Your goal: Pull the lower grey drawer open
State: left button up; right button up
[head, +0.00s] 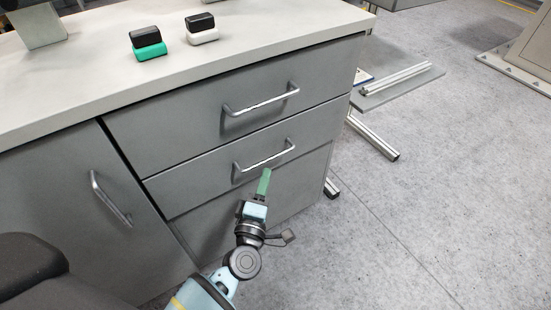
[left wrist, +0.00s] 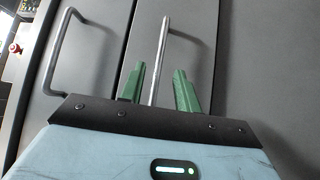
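The lower grey drawer (head: 200,193) sits under the upper drawer in the cabinet, its front looking flush. Its metal bar handle (head: 264,160) is at its middle. My left gripper (head: 266,172), with green fingers, is just below and in front of this handle in the head view. In the left wrist view the two green fingers (left wrist: 160,72) are apart, and a handle bar (left wrist: 157,80) runs between them. I cannot tell whether a finger touches it. My right gripper is in neither view.
The upper drawer (head: 190,125) has a similar handle (head: 262,101). A cabinet door (head: 60,200) with a handle is on the left. A green stamp-like object (head: 149,50) and a white one (head: 202,37) stand on the worktop. The floor (head: 430,200) on the right is largely clear.

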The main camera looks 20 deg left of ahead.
aim_at(271, 157)
pick_arm(q)
jog(key=w, duration=0.5)
jog(key=w+a+r+b, duration=0.1)
jog(key=w, duration=0.1)
jog(key=shift+w, duration=0.25)
grip_shut()
